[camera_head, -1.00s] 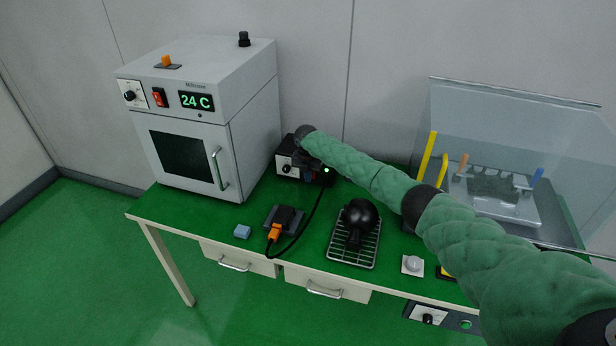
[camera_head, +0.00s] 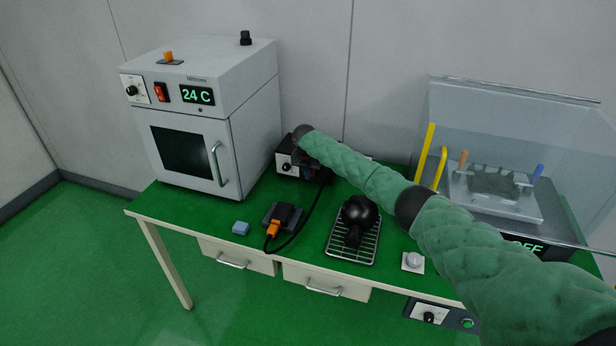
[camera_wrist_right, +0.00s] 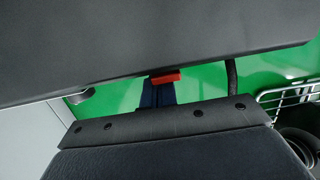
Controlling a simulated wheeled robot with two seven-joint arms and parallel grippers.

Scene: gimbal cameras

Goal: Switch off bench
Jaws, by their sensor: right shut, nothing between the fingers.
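The green bench (camera_head: 190,215) carries a grey-white oven (camera_head: 250,110) whose display (camera_head: 197,95) reads 24 C, with a red rocker switch (camera_head: 160,92) beside it. A black box with a knob (camera_head: 286,168) stands right of the oven. My right gripper (camera_head: 316,174) is at the front of this box, largely hidden by my wrist. In the right wrist view its dark fingers (camera_wrist_right: 157,95) are shut and empty, near a small red part (camera_wrist_right: 165,77); I cannot tell whether they touch. My left gripper is out of view.
A black round object (camera_head: 360,211) sits on a wire rack (camera_head: 352,253). A white button (camera_head: 413,260) is near the front edge. A clear shield (camera_head: 510,110) stands at right. A display (camera_head: 525,246) reads OFF.

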